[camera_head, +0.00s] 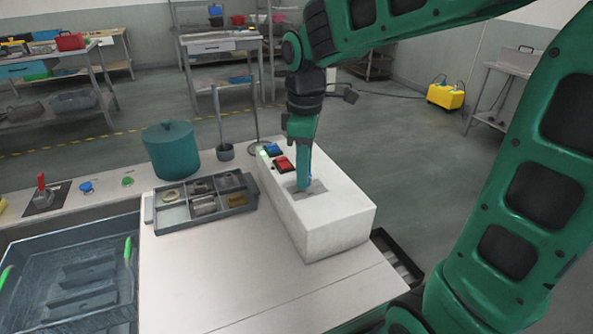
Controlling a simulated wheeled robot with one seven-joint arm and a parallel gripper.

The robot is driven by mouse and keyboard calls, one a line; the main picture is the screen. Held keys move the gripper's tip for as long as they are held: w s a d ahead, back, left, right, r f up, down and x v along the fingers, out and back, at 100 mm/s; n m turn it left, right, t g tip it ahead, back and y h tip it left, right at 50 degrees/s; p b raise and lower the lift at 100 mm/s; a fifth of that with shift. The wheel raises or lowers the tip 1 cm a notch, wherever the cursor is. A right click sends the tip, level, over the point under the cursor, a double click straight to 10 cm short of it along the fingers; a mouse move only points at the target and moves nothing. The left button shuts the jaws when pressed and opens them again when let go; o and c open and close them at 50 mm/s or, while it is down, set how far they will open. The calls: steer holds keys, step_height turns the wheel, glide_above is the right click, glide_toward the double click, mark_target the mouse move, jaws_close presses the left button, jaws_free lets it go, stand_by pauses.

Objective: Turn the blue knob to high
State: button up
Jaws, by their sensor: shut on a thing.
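The white box (335,225) stands on the right part of the worktop. My gripper (303,185) points straight down at a grey recessed plate on top of it. It is shut on the blue knob (309,181); only a small blue bit shows beside the fingers. The fingers hide the rest, so the knob's setting and any marks cannot be read. A blue rocker switch (273,150) and a red rocker switch (284,164) sit behind my gripper on the box.
A grey divided tray (206,218) with small metal parts lies left of the box. A teal pot (171,149) stands behind the tray. A blue button (86,187), green button (127,181) and red lever (42,186) line the sink (70,270). The front worktop is clear.

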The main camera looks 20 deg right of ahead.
steer(key=m, duration=0.4)
steer(key=shift+w+d+m, duration=0.1)
steer(key=shift+d+m, duration=0.05)
steer(key=shift+m, duration=0.25)
steer(key=m, duration=0.9)
steer(key=shift+m, duration=1.9)
steer(key=o, duration=1.1)
steer(key=shift+c, duration=0.2)
